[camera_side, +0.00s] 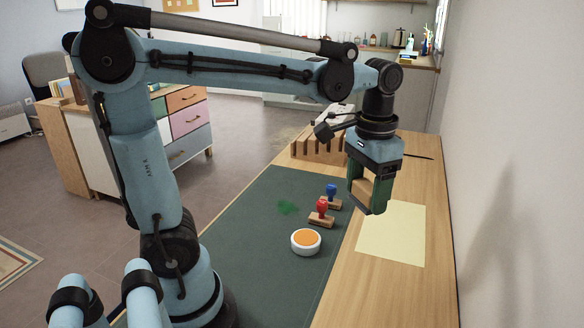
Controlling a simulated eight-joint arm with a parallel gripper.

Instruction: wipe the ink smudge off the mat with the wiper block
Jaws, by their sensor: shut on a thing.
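The dark green mat (262,262) lies along the left part of the desk. A bright green ink smudge (288,208) shows on it, uncovered, left of two stamps. My gripper (367,198) is pointing down at the right of the mat, to the right of the smudge and the stamps. It is shut on a tan wooden block (362,187), which looks like the wiper block. The fingers partly hide the block, and its lower face is hard to see. The gripper appears to be above the desk, apart from the smudge.
A red-handled stamp (322,209) and a blue-handled stamp (332,193) stand between the smudge and my gripper. A round white pot with an orange top (305,240) sits nearer on the mat. A pale yellow sheet (392,234) lies to the right. A slotted wooden rack (318,149) stands behind.

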